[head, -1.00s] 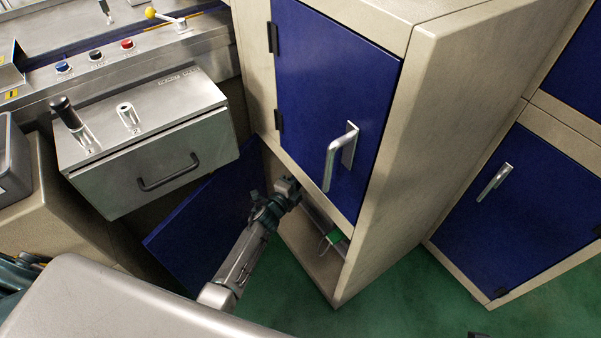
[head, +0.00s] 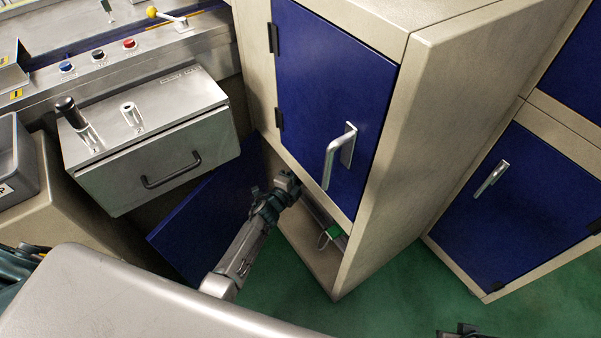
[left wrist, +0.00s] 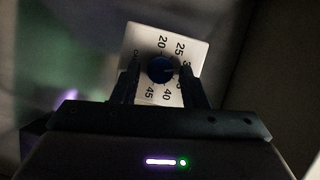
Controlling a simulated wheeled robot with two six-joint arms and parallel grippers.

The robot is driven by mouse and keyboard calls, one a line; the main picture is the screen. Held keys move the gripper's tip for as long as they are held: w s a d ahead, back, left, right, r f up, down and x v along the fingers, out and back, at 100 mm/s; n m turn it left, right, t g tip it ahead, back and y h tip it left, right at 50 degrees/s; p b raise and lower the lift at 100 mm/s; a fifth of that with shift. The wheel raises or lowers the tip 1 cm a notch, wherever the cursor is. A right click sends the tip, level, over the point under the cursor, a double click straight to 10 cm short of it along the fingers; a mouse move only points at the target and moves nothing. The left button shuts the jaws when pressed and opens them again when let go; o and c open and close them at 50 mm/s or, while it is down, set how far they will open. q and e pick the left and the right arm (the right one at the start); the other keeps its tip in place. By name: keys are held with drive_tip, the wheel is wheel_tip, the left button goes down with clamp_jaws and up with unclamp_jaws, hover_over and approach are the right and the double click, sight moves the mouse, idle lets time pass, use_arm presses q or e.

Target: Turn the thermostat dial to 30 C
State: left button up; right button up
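In the left wrist view, a round blue dial (left wrist: 160,70) sits on a pale scale plate (left wrist: 146,42) with 20, 25, 40 and 45 readable. The number between 25 and 40 is partly covered by a finger. A faint mark on the dial seems to point right, toward that covered part. My left gripper (left wrist: 160,64) has one finger on each side of the dial, with small gaps showing. In the head view my left arm reaches into the open lower cabinet compartment, its fingertips hidden. A dark part at the bottom edge looks like my right gripper (head: 462,330), mostly cut off.
The lower blue door (head: 205,225) hangs open left of my left arm. The upper blue door (head: 330,110) is closed, with a silver handle (head: 340,155). A green item (head: 333,232) lies in the lower compartment. A metal drawer box (head: 150,145) stands at left.

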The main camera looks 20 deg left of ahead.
use_arm(q)
drive_tip(key=shift+o, duration=0.5)
drive_tip(key=p+v, duration=0.1)
drive_tip(key=v, duration=0.9)
drive_tip(key=shift+s, duration=0.35)
use_arm(e)
drive_tip(key=x, duration=0.3)
drive_tip(key=shift+s+f, duration=0.2)
drive_tip(key=shift+s, duration=0.05)
use_arm(q)
drive_tip(key=shift+a, duration=0.1)
